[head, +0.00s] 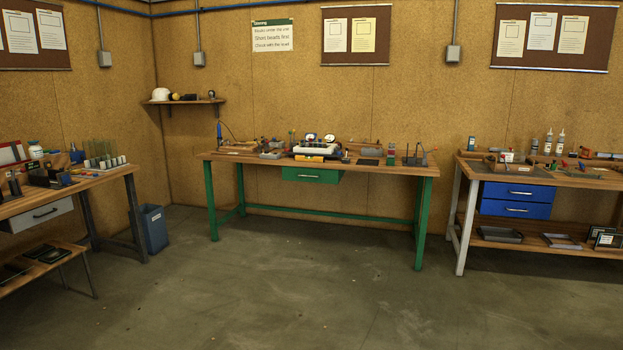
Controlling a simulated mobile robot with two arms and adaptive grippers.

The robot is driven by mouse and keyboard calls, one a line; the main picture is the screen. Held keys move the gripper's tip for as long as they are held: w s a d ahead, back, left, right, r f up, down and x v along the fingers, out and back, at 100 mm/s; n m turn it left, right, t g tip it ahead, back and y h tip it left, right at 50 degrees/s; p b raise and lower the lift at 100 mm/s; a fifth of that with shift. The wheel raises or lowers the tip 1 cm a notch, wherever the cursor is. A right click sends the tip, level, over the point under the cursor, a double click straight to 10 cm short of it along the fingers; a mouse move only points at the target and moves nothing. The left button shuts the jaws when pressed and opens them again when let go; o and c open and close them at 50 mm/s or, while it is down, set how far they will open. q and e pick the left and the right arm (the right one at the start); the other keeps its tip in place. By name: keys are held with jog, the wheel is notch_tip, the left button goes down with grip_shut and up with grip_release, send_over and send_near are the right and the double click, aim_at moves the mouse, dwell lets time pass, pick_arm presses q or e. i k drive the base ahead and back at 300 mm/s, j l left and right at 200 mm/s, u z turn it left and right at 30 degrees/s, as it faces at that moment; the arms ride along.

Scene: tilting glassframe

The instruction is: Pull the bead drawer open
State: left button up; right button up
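Drawers show under three workbenches, and I cannot tell from a label which one is the bead drawer. A green drawer (310,175) with a pale handle hangs under the middle bench and looks closed. Two blue drawers, an upper one (517,192) and a lower one (516,210), hang under the right bench and look closed. A grey drawer (40,214) with a dark handle is under the left bench. What the drawers hold is hidden. Neither of my grippers is in view.
The middle bench (225,156) has green legs and a cluttered top. A blue bin (152,230) stands beside the left bench. The right bench has a low shelf with trays (497,234). The concrete floor (290,285) in front is clear.

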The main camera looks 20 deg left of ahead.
aim_at(305, 174)
jog(key=i+j+u, duration=0.25)
jog(key=i, duration=0.15)
jog(key=i+u, duration=0.25)
jog(key=i, duration=0.2)
jog(key=i+u, duration=0.25)
jog(key=i, duration=2.15)
